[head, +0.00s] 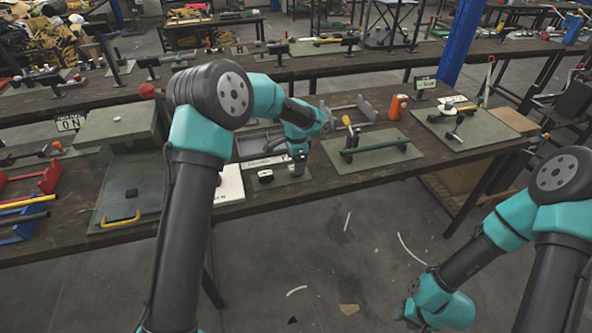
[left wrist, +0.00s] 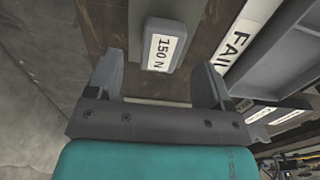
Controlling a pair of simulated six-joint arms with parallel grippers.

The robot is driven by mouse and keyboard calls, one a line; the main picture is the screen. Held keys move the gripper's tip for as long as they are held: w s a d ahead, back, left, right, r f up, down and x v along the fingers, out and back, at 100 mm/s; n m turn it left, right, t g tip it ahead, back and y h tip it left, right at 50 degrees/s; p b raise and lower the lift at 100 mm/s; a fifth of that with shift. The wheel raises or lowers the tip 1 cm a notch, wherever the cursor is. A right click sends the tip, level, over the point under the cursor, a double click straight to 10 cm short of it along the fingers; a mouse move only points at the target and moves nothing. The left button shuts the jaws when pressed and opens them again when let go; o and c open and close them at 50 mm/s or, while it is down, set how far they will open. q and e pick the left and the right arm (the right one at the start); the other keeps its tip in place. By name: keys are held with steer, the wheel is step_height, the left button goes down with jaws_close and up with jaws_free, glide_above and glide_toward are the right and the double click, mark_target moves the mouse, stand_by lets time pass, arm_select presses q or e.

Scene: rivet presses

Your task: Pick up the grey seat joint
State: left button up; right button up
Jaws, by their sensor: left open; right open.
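My left gripper (head: 298,170) is over the middle of the workbench, pointing down near its front edge. In the left wrist view its two fingers (left wrist: 160,82) are open with nothing between them. A grey block with a "150 N" label (left wrist: 163,45) lies beyond the fingertips, apart from them. I cannot tell for sure which part is the grey seat joint. My right gripper (head: 412,300) hangs low over the floor at the lower right, away from the bench; its fingers are small and partly hidden.
A white "FAIL" plate (left wrist: 243,40) lies beside the block in the left wrist view. Right of my left gripper are a green-bar fixture (head: 376,150) and an orange bottle (head: 397,107). The floor in front is open.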

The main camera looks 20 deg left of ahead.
arm_select(q)
step_height(320, 180, down, 3)
steer(key=shift+f, duration=0.2)
stand_by(0.4)
steer(key=c, duration=1)
steer(key=shift+r, duration=0.2)
steer(key=shift+r, duration=1.6)
steer(key=s+d, duration=0.2)
steer(key=s, duration=0.5)
steer(key=s+d+r, duration=0.1)
steer(key=s+d, duration=0.1)
steer(key=s, duration=0.6)
steer(key=shift+s+d+r, duration=0.15)
steer(key=shift+s+r, duration=0.05)
steer(key=shift+r, duration=0.05)
